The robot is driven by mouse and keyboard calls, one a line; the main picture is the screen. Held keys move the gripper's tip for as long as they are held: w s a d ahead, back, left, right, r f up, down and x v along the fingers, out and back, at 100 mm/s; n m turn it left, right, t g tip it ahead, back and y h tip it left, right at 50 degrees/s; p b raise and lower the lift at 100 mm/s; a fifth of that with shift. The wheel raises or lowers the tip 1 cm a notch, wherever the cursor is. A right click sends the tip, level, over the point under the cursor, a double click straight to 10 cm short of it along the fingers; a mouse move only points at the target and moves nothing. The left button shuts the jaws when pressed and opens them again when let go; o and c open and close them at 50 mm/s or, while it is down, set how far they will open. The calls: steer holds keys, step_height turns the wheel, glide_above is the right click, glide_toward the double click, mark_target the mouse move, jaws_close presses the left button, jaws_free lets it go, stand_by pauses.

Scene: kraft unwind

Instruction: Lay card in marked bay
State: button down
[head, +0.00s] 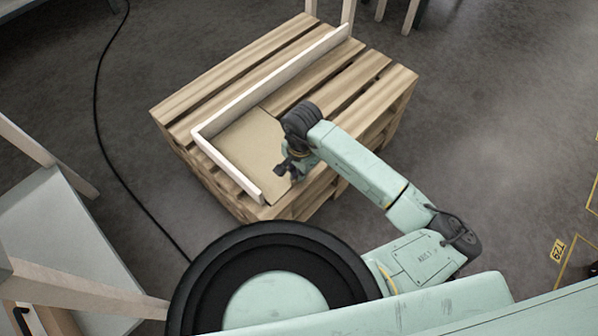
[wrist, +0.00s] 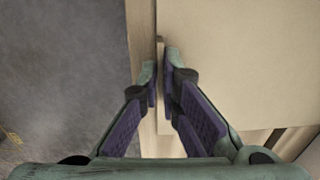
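The card (head: 248,152) is a tan sheet lying flat, or nearly so, on the wooden pallet. It sits in the corner of a low pale fence (head: 215,160), which I take as the bay; no other marking shows. The card fills most of the right side of the wrist view (wrist: 235,65). My gripper (wrist: 160,72) is at the card's near right edge in the head view (head: 288,170). Its fingers are close together on a thin upright tab at the card's edge. My wrist hides part of the card's right side.
The slatted pallet (head: 375,85) has bare boards to the right of the card. The long fence wall runs along the back. Grey floor surrounds the pallet, with a black cable (head: 96,110) at left and a pale table (head: 65,225) at lower left.

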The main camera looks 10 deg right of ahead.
steer(key=shift+f, duration=0.1)
stand_by(0.7)
steer(key=c, duration=1.7)
jaws_free()
steer(key=r, duration=1.2)
steer(key=shift+s+d, duration=0.15)
steer(key=shift+s, duration=0.05)
